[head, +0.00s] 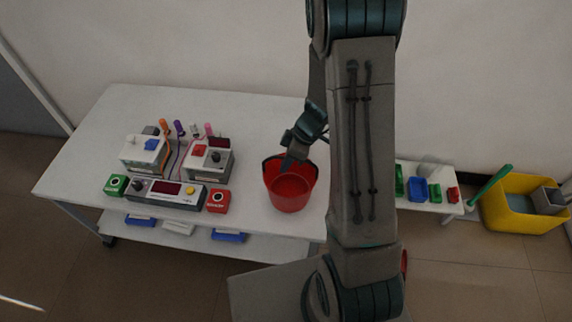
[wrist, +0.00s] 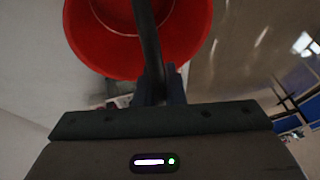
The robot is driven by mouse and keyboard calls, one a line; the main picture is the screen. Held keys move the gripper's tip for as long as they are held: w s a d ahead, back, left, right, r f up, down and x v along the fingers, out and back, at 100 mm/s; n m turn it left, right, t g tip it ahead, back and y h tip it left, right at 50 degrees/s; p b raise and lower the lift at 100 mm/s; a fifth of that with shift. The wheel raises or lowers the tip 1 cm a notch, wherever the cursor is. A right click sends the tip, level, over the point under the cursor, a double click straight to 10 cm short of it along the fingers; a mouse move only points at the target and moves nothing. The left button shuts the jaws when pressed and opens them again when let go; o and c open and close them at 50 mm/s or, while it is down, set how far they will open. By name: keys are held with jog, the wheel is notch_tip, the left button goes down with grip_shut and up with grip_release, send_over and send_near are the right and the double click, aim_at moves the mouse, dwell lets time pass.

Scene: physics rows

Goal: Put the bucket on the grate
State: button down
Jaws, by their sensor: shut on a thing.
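The red bucket (head: 291,193) is upright at the right end of the white table. I cannot tell whether it rests on the tabletop or hangs just above it. My gripper (head: 289,163) reaches down to the bucket's rim from above and is shut on the bucket; the exact grip is hard to see. I cannot make out a grate; my arm hides part of the head view.
The white table (head: 90,165) carries power units, a display box (head: 165,193) and small red and green boxes on its left. A low white bench (head: 430,206) with coloured bins stands right of my arm. A yellow mop bucket (head: 505,212) with a green handle stands on the far-right floor.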

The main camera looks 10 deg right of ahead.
jog(key=shift+f, duration=0.85)
jog(key=shift+f+b, duration=0.2)
jog(key=shift+b, duration=0.1)
jog(key=c, duration=1.5)
grip_release()
jog(key=shift+r+p, duration=0.2)
jog(key=shift+p, duration=0.1)
